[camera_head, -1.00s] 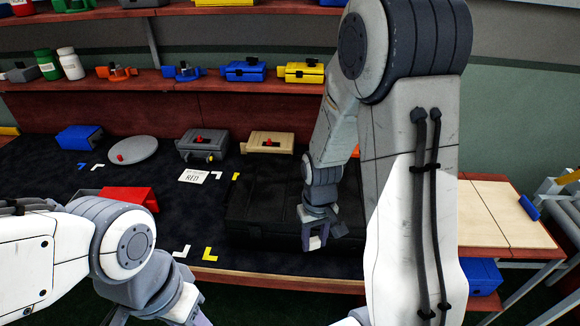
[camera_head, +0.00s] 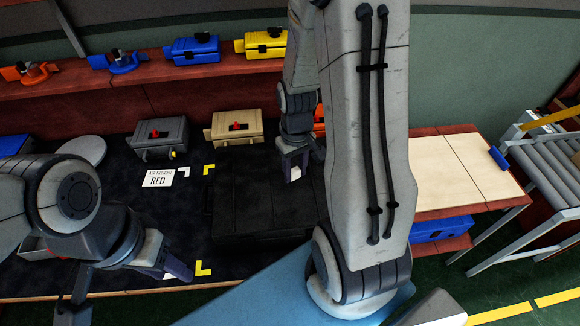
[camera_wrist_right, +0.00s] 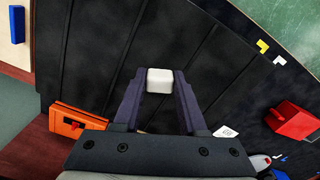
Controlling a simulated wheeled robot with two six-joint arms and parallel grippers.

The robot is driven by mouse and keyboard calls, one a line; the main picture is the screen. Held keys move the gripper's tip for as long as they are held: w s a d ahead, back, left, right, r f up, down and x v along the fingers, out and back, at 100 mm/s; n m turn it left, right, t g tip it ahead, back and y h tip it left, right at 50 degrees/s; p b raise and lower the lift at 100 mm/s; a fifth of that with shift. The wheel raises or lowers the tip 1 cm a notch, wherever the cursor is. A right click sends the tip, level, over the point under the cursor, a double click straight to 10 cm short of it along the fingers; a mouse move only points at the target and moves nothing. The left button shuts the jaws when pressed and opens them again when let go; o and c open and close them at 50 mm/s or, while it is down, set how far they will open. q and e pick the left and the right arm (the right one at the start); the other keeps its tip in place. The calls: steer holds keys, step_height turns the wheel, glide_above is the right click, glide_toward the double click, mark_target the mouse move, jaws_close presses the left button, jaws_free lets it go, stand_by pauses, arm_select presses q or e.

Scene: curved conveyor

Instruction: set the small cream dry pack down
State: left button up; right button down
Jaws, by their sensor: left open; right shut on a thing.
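The small cream dry pack (camera_wrist_right: 160,80) is a pale rounded block between the fingertips of my right gripper (camera_wrist_right: 160,92) in the right wrist view. In the head view the pack (camera_head: 295,173) shows as a small white patch at that gripper (camera_head: 292,165), which is shut on it. It is over the back right part of a black ribbed case (camera_head: 255,205); I cannot tell its height above it. My left gripper (camera_head: 128,285) is open and empty at the lower left, its fingers spread over the table's front edge.
A grey case (camera_head: 160,135), a tan case (camera_head: 237,126) and an orange case (camera_wrist_right: 80,124) stand behind the black one. A sign (camera_head: 158,178) reads RED.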

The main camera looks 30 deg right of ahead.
steer(key=w+f, duration=0.1)
steer(key=w+d+f+p, duration=0.1)
steer(key=w, duration=0.1)
steer(key=w+d+f, duration=0.1)
steer(key=w, duration=0.1)
steer(key=shift+w+d+f, duration=0.25)
steer(key=shift+f, duration=0.05)
step_height(320, 180, down, 4)
steer(key=shift+r+p, duration=0.1)
steer(key=shift+p, duration=0.55)
steer(key=shift+f, duration=0.2)
steer(key=shift+f, duration=0.15)
steer(key=shift+c, duration=2.3)
jaws_free()
